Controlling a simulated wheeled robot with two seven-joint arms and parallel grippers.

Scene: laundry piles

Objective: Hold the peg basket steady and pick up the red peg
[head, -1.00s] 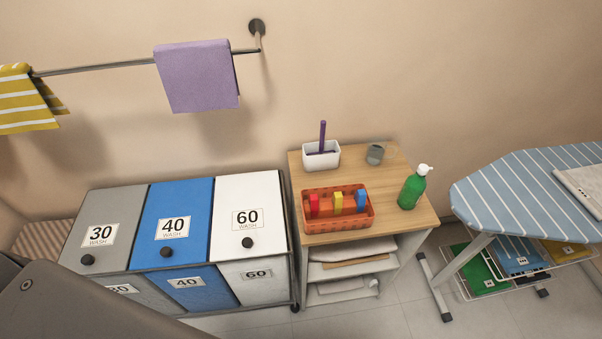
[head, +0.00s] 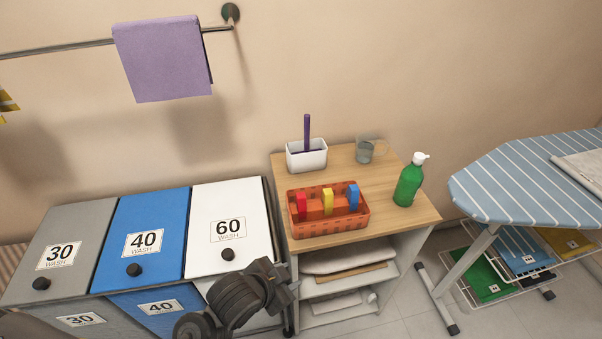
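The orange peg basket (head: 328,225) stands on the front of a small wooden-topped table. Inside it, in a row, are the red peg (head: 301,206) at the left, a yellow peg (head: 328,202) in the middle and a blue peg (head: 353,196) at the right, all upright. My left gripper (head: 288,282) is dark and low in the picture, in front of the white 60 bin, below and left of the basket and apart from it. Whether its fingers are open does not show. My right gripper is not in view.
On the tabletop (head: 405,229) behind the basket are a white pot (head: 306,159) with a purple stick and a grey cup (head: 366,152). A green pump bottle (head: 409,182) stands right of the basket. Wash bins (head: 143,240) stand left, an ironing board (head: 530,185) right.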

